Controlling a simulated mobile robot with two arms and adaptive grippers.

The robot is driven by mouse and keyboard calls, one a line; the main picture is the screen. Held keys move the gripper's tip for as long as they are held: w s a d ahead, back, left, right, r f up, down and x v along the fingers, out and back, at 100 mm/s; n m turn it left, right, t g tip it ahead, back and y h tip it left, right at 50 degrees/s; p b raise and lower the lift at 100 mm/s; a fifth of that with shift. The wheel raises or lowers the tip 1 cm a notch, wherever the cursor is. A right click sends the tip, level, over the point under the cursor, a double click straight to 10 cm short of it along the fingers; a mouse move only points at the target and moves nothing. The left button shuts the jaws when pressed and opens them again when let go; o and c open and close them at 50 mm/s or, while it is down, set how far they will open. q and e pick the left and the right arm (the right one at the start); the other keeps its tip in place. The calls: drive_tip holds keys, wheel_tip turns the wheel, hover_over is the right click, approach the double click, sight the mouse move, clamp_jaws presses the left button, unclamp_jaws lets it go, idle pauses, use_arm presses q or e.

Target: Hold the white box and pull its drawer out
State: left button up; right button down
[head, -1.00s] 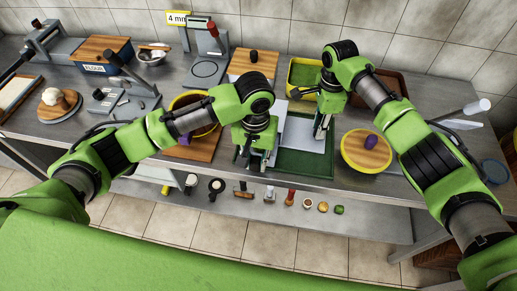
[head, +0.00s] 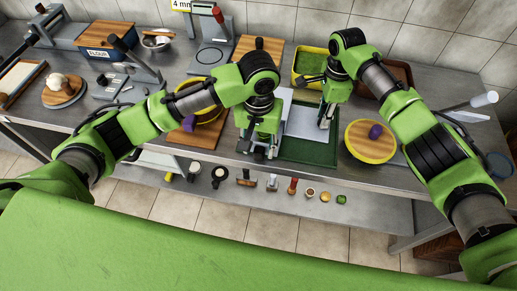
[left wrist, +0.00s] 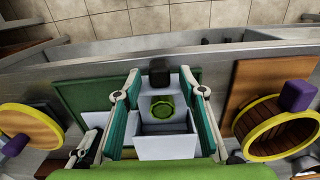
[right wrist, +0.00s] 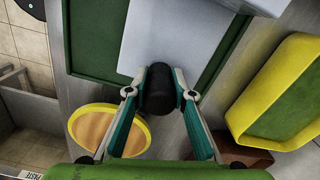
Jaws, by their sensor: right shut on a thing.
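The white box (left wrist: 165,147) stands on the green tray (head: 310,156), with an open top and a round green thing (left wrist: 162,106) inside. My left gripper (head: 258,150) is above it, fingers open on either side of the box in the left wrist view (left wrist: 160,82); I cannot tell whether they touch it. A flat white slab (right wrist: 170,35) lies to the right of the box. My right gripper (head: 325,122) is shut on a black knob (right wrist: 158,88) at the slab's right end. Whether slab and box are joined is hidden.
A round yellow-rimmed board (head: 370,143) with a purple knob stands right of the tray. A yellow bin (head: 309,68) is behind it. A wooden board (head: 196,140) with a yellow-rimmed steamer is to the left. The counter's front edge is close to the tray.

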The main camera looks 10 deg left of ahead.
use_arm(q)
wheel_tip(320, 180, up, 10)
idle(0.3)
idle(0.4)
use_arm(e)
drive_tip(key=c, duration=1.7)
unclamp_jaws()
